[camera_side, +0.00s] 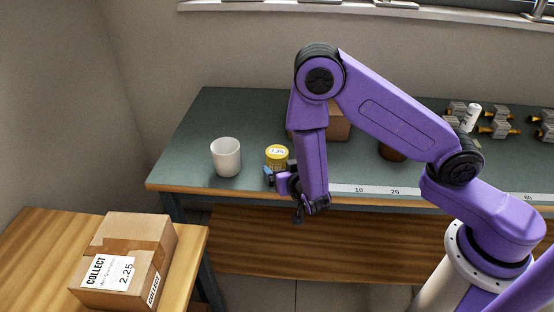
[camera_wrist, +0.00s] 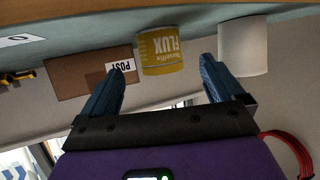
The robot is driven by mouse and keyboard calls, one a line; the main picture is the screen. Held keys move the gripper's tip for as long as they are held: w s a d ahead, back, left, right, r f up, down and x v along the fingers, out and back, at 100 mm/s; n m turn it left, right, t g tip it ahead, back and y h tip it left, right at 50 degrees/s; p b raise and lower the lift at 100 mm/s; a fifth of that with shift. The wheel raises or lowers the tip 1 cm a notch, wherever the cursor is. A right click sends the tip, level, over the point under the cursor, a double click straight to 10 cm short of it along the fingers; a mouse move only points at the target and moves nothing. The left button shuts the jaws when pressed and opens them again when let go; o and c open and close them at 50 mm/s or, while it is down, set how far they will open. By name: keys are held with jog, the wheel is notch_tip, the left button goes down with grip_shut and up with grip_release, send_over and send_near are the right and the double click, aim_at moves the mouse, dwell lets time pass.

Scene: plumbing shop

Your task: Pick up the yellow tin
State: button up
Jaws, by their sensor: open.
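In the wrist view the tin (camera_wrist: 160,54), printed FLUX, appears ahead of the gap between my two blue fingers. My gripper (camera_side: 268,178) is low at the bench's front edge, just in front of the tin. In the wrist view my gripper (camera_wrist: 165,80) is open, with nothing between the fingers. I cannot tell exactly how far the fingertips are from the tin.
A white mug (camera_side: 226,157) stands just left of the tin. A cardboard box (camera_side: 338,124) is behind, partly hidden by my arm. A brown pot (camera_side: 392,150) and several valve fittings (camera_side: 498,128) are to the right. A COLLECT parcel (camera_side: 124,260) lies on the wooden table.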

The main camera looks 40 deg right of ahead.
aim_at(277, 160)
jog(key=shift+x, duration=4.1)
jog(key=c, duration=1.2)
